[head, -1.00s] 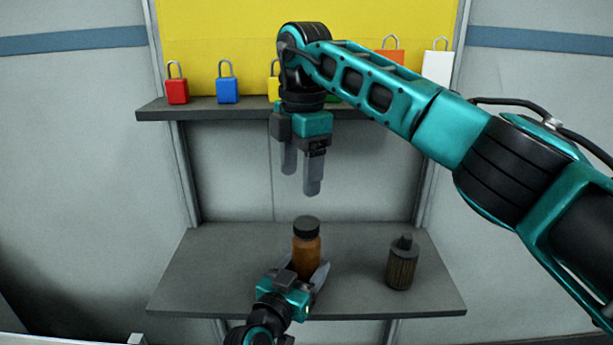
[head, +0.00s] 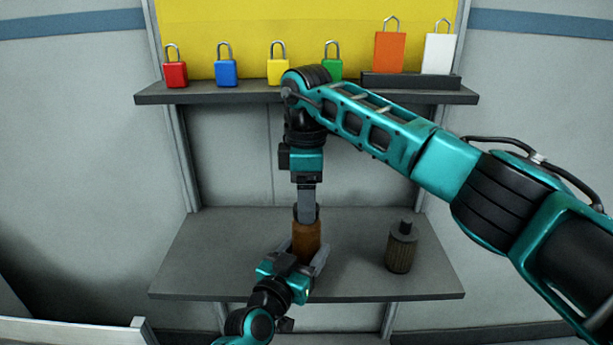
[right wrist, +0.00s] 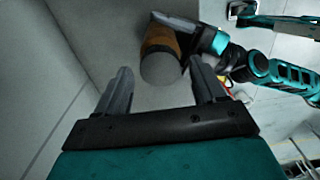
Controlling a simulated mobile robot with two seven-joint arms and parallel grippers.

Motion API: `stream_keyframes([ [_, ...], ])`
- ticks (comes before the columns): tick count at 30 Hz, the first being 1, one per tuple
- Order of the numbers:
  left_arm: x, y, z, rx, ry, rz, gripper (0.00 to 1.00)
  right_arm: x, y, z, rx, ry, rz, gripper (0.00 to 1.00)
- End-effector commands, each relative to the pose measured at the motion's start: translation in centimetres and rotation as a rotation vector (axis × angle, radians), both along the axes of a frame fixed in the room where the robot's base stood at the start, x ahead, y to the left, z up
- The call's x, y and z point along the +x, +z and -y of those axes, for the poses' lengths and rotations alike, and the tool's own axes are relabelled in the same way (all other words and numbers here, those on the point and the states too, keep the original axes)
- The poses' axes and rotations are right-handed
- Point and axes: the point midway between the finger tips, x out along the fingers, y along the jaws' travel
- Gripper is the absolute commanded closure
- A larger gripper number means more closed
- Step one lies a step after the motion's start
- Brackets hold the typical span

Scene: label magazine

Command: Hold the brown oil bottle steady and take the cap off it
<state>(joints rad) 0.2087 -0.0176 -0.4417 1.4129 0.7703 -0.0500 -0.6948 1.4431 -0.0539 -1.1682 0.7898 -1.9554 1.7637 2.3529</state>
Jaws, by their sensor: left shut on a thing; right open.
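The brown oil bottle (head: 306,238) stands upright on the lower shelf, between the fingers of my left gripper (head: 304,257), which is shut on its body. The bottle's dark cap is largely hidden behind my right gripper in the head view. In the right wrist view the cap (right wrist: 161,69) shows as a grey disc end-on, with the brown bottle (right wrist: 158,40) behind it. My right gripper (head: 306,209) points down over the bottle and is open. In the right wrist view its fingers stand on either side of the cap, with visible gaps; contact cannot be seen.
A dark ribbed canister (head: 401,250) stands to the right on the lower shelf (head: 215,270). On the upper shelf (head: 205,94) are red, blue, yellow and green padlocks, plus orange and white tags. The lower shelf's left part is clear.

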Motion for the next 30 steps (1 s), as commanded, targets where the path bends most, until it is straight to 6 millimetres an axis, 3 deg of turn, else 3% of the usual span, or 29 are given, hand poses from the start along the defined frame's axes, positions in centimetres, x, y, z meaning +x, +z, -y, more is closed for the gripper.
stream_keyframes([
  [12, -0.01, -0.06, 0.0, 0.0, 0.0, -0.001, 1.0, 0.0, -1.09, 0.0, 0.0, 0.002, 0.001, 0.31],
  [30, -0.01, -0.06, 0.0, 0.0, 0.0, -0.001, 1.0, -0.01, -1.06, -0.01, 0.0, 0.002, 0.001, 0.87],
])
